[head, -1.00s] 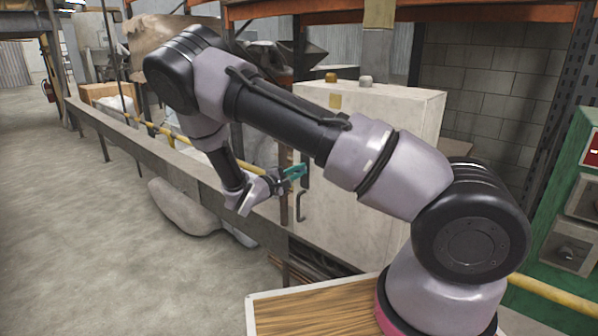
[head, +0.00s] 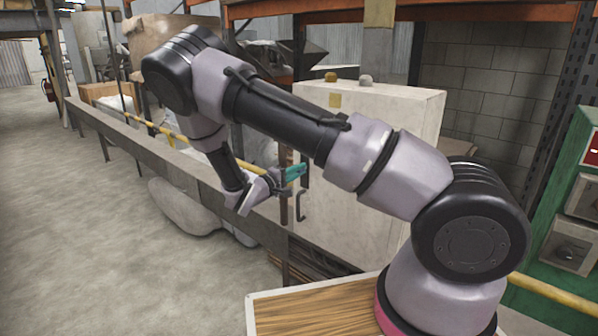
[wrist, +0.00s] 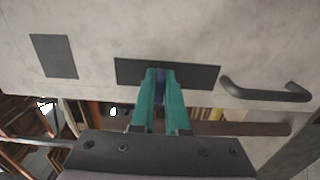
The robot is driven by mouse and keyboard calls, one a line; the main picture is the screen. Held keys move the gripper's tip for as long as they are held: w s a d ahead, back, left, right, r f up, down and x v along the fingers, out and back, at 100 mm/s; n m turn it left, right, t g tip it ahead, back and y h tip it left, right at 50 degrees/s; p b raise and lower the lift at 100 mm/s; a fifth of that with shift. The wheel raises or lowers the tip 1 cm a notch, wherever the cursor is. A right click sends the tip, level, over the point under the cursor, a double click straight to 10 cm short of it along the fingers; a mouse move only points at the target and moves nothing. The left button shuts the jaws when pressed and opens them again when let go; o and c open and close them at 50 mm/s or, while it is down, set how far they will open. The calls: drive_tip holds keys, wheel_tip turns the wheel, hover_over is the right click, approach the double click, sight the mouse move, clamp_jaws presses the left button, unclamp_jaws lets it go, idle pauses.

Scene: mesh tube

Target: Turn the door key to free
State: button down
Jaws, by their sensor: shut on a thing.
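My gripper (wrist: 161,76) has two teal fingers drawn together in front of a black plate (wrist: 198,78) on the pale cabinet door. A dark blue piece of the key (wrist: 160,88) shows between the fingers; most of it is hidden, and its turn angle cannot be told. In the head view my gripper (head: 295,173) is at the left side of the pale cabinet (head: 390,135), above the dark door handle (head: 300,206). That handle also shows right of the fingers in the wrist view (wrist: 265,93).
A dark square plate (wrist: 53,56) is on the door to the left. A grey rail (head: 160,160) and a yellow bar (head: 168,133) run past my forearm. A green control box (head: 572,215) stands at the right.

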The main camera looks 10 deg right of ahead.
drive_tip(key=c, duration=0.9)
unclamp_jaws()
drive_tip(key=shift+a, duration=0.1)
drive_tip(key=v, duration=1)
drive_tip(key=shift+s+a, duration=0.2)
drive_tip(key=shift+a, duration=0.05)
